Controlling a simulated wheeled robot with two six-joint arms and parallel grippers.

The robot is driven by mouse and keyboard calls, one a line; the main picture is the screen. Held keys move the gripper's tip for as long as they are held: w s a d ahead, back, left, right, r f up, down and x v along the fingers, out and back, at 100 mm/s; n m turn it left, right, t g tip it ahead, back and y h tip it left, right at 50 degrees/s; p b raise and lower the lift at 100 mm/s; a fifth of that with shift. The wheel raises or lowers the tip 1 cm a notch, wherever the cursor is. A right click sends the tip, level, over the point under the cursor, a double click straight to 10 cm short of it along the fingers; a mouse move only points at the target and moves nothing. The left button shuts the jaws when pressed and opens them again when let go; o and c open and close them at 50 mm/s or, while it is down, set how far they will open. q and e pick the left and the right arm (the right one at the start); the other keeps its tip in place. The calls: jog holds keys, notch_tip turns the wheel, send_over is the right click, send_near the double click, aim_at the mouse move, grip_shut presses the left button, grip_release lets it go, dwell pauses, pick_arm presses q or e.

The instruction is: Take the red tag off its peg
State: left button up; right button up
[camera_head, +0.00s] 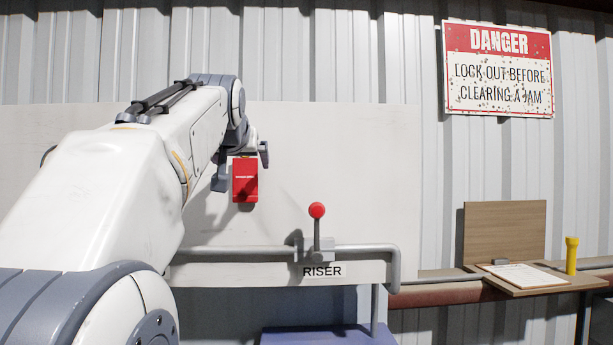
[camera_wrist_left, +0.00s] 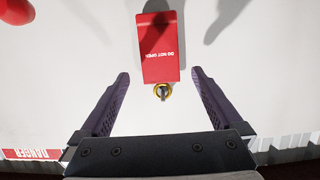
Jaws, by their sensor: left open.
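The red tag (camera_head: 245,182) hangs on the pale wall panel, beside my left gripper (camera_head: 242,168). In the left wrist view the tag (camera_wrist_left: 158,50) appears upside down, with the words "DO NOT OPEN". A brass-coloured ring (camera_wrist_left: 157,88) at its end is around a small grey peg (camera_wrist_left: 163,95). My left gripper (camera_wrist_left: 160,74) is open, with one dark finger on each side of the ring and the tag's end. Neither finger appears to touch the tag. My right gripper is in neither view.
A lever with a red knob (camera_head: 317,210) rises from a grey pipe (camera_head: 230,250) below right of the tag, above a "RISER" label (camera_head: 322,271). A wooden shelf (camera_head: 530,285) with a paper and a yellow torch-like object (camera_head: 571,255) is at right. A danger sign (camera_head: 497,70) hangs above.

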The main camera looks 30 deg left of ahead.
aim_at(245, 169)
pick_arm(q)
jog(key=shift+p+x, duration=0.4)
jog(key=shift+x, duration=1)
jog(key=c, duration=1.4)
jog(key=shift+o, duration=0.2)
